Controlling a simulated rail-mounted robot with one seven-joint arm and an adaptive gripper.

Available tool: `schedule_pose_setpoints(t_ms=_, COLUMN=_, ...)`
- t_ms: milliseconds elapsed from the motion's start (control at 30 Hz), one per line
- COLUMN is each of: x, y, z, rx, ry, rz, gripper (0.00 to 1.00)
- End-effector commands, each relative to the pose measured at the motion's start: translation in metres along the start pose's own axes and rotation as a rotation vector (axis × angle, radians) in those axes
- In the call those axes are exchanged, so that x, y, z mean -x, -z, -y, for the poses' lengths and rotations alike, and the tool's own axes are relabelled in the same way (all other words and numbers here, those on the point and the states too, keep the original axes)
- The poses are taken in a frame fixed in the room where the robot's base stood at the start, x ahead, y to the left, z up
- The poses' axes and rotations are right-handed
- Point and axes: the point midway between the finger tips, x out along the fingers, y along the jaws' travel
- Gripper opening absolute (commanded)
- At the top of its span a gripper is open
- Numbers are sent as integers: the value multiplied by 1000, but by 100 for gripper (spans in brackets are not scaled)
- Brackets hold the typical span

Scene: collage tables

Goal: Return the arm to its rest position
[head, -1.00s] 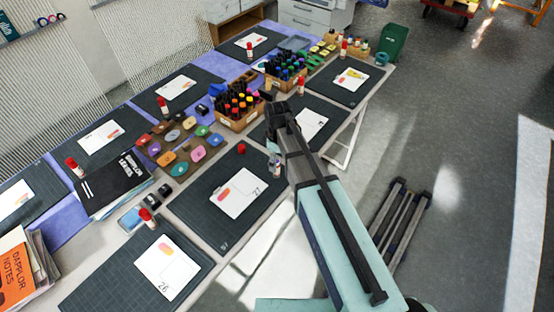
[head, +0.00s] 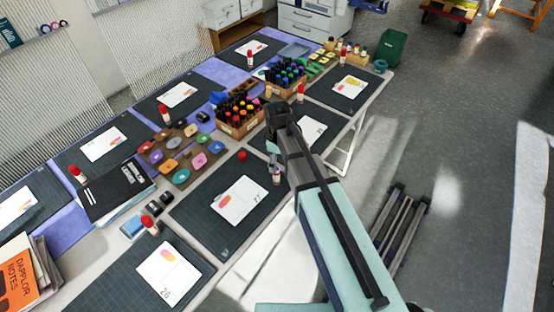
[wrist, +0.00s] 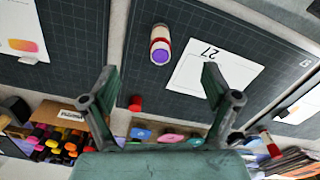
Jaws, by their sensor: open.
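My gripper (wrist: 158,80) is open, and its two fingers stand apart with nothing between them in the wrist view. In the head view my gripper (head: 272,148) is small and partly hidden by my arm, over the near edge of the mat with card 27. An uncapped glue stick with a purple end (wrist: 160,46) stands on that mat, beyond the fingertips and apart from them. It also shows in the head view (head: 276,175), just below my gripper. A loose red cap (head: 242,156) lies on the same mat; it shows in the wrist view (wrist: 135,103).
Card 27 (head: 239,201) lies on its dark mat. Marker boxes (head: 239,127) and a tray of coloured ink pads (head: 181,168) stand along the middle of the tables. Other mats hold cards and red-capped glue sticks. The floor at the right (head: 455,150) is mostly clear.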

Motion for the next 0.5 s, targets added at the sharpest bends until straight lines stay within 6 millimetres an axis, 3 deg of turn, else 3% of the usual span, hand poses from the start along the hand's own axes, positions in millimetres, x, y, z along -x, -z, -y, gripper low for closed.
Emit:
schedule_pose_setpoints(t_ms=167, x=0, y=0, z=0, rx=0, ry=0, rz=0, gripper=87)
schedule_pose_setpoints(t_ms=267, x=-6, y=-12, z=3, rx=-49, ry=2, rz=1, gripper=87)
schedule_pose_setpoints(t_ms=367, x=-21, y=-40, z=8, rx=-183, ry=2, rz=2, gripper=87)
schedule_pose_setpoints(t_ms=500, x=-50, y=-98, z=23, rx=-494, ry=2, rz=2, gripper=87)
